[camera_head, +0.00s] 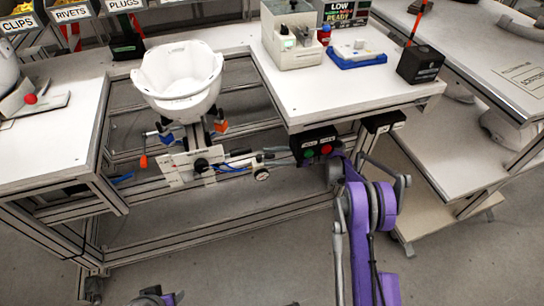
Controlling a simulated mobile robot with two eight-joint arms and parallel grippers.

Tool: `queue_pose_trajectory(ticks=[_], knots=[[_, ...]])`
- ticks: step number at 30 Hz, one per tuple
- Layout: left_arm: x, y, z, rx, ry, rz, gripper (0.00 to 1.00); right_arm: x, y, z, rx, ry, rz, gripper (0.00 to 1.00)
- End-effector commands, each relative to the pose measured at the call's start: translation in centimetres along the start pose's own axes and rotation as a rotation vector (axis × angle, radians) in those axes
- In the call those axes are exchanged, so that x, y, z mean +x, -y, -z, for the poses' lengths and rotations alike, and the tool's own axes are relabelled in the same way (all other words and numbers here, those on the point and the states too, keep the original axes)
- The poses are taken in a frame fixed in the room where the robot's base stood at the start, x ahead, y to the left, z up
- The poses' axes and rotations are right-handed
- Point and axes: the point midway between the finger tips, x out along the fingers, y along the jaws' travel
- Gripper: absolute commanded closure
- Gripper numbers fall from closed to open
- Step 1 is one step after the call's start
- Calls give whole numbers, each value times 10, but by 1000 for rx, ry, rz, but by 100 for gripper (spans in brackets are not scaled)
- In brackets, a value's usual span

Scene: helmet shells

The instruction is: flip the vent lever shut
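A white helmet shell (180,85) sits open side up in a fixture between two white worktops. Below it is a white panel (180,172) with a black knob (201,165), blue tubing (232,168) and a round gauge (261,174). A small dark valve-like fitting (268,155) lies above the gauge; I cannot tell whether it is the vent lever or how it is set. My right gripper (338,170) is at the end of the purple arm, right of the gauge and close to a black button box (314,146). Its fingers are too unclear to judge. My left gripper is not clearly visible; only a bit of arm shows at bottom left.
The button box hangs under the right worktop (330,95) edge with green and red buttons. An orange-tipped clamp handle (143,161) sticks out left of the panel.

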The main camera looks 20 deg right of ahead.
Motion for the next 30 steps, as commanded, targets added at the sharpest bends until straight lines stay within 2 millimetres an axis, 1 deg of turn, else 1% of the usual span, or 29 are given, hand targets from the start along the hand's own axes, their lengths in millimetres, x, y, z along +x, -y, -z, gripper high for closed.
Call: queue_pose_trajectory(ticks=[1,5,6,8,9,22,26,30], knots=[[0,0,0,0,0,0,50,0,0,0,0,0,0,56],[0,0,0,0,0,0,50,0,0,0,0,0,0,80],[0,0,0,0,0,0,50,0,0,0,0,0,0,87],[0,0,0,0,0,0,50,0,0,0,0,0,0,98],[0,0,0,0,0,0,50,0,0,0,0,0,0,100],[-1,0,0,0,0,0,50,0,2,1,0,5,-27,100],[-2,0,0,0,-1,0,50,0,4,1,0,16,-78,100],[-3,0,1,0,-1,0,50,1,9,3,0,33,-167,100]])
